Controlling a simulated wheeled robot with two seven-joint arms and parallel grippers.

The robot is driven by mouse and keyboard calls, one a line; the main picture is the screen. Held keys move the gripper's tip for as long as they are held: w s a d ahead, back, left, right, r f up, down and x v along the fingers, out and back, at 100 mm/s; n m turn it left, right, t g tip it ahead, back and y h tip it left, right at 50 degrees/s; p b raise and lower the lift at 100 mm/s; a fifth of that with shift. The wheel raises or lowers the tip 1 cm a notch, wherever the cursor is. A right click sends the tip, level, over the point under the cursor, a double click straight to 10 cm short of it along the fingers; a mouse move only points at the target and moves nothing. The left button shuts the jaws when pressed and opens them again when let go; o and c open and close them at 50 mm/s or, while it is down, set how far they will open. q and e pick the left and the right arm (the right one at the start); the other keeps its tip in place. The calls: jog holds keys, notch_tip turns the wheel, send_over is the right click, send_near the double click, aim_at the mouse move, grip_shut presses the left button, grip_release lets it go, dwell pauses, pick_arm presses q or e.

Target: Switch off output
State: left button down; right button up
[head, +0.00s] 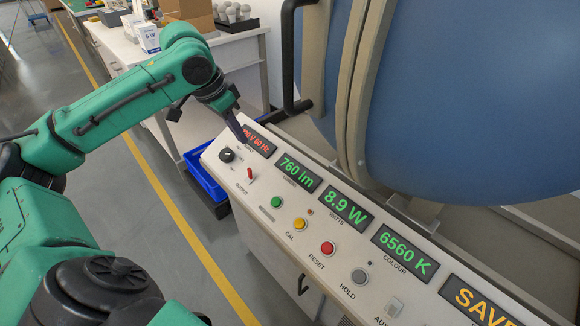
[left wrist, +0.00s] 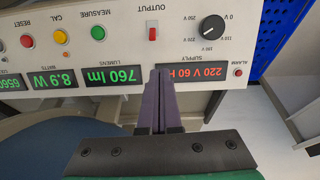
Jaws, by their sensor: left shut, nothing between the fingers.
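The output switch (head: 250,173) is a small red rocker or lever on the white control panel (head: 232,188), below the black supply knob (head: 227,155). It also shows in the left wrist view (left wrist: 153,33), above my fingertips. My left gripper (head: 247,137) is shut and empty, over the panel's far edge by the red supply display (left wrist: 183,72), which reads 220 V 60 Hz. In the left wrist view its purple fingers (left wrist: 159,77) lie together, apart from the switch in the picture. My right gripper is not in view.
The panel also carries a green button (head: 249,202), a yellow button (head: 300,224), a red button (head: 327,248) and green displays reading 760 lm (head: 299,173), 8.9 W and 6560 K. A large blue sphere (head: 470,100) stands behind. A black handle bar (head: 288,60) rises near the gripper.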

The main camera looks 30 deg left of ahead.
aim_at(257, 170)
pick_arm(q)
jog(key=x, duration=0.3)
jog(key=s+b+x, duration=0.1)
jog(key=x, duration=0.5)
jog(key=shift+s+d+f+b, duration=0.2)
jog(key=shift+d+f+b, duration=0.1)
jog(key=shift+f+b, duration=0.05)
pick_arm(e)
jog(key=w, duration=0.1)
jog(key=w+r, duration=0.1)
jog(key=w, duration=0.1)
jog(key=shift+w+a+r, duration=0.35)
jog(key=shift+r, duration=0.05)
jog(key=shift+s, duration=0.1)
